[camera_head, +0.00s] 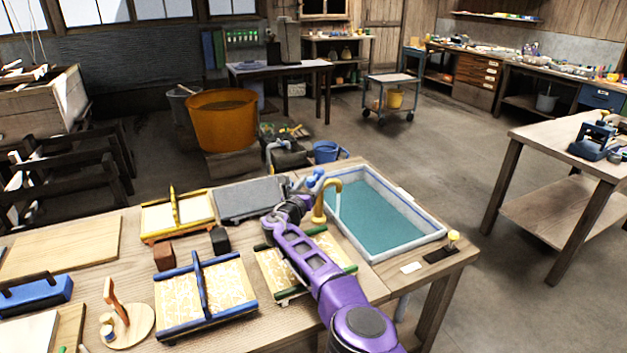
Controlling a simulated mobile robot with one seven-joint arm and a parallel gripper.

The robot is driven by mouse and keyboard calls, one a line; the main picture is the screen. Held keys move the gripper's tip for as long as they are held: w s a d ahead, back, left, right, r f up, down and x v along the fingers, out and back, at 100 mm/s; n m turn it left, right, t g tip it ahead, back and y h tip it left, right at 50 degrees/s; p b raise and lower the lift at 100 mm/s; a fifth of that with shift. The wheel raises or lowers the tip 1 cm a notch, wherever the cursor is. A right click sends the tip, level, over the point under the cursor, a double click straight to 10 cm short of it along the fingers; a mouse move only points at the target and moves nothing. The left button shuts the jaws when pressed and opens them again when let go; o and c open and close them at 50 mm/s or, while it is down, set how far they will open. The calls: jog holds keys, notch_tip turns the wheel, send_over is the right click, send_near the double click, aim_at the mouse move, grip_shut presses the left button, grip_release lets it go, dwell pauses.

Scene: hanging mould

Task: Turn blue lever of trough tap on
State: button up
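The trough (433,237) is a pale-rimmed basin with blue-green water, set in the right end of the bench. A brass tap (320,209) stands at its left rim, with its spout curving over the water. A thin pale streak below the spout looks like running water. The tap's blue lever (315,178) is at the upper left of the tap. My purple arm reaches up from the bottom, and my gripper (302,193) is at the lever, just left of the tap. The fingers are small and overlap the lever, so contact and opening cannot be told.
Blue-railed (205,296) and yellow-railed (177,214) frames, a grey slab (250,199) and a dark block (219,240) lie on the bench left of my arm. A small dark stand with a yellow knob (453,237) is at the right corner. An orange vat (222,119) stands behind.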

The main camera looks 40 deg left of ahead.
aim_at(308, 185)
jog(key=shift+w+d+r, duration=0.1)
jog(key=shift+r, duration=0.2)
jog(key=shift+s+d+r+p, duration=0.1)
jog(key=shift+s+d+p, duration=0.05)
jog(key=shift+s+p, duration=0.4)
jog(key=shift+p+v, duration=0.45)
jog(key=shift+v, duration=0.55)
jog(key=v, duration=1.4)
jog(key=shift+d+f+p, duration=0.15)
jog(key=shift+f+p, duration=0.1)
jog(key=shift+p, duration=0.05)
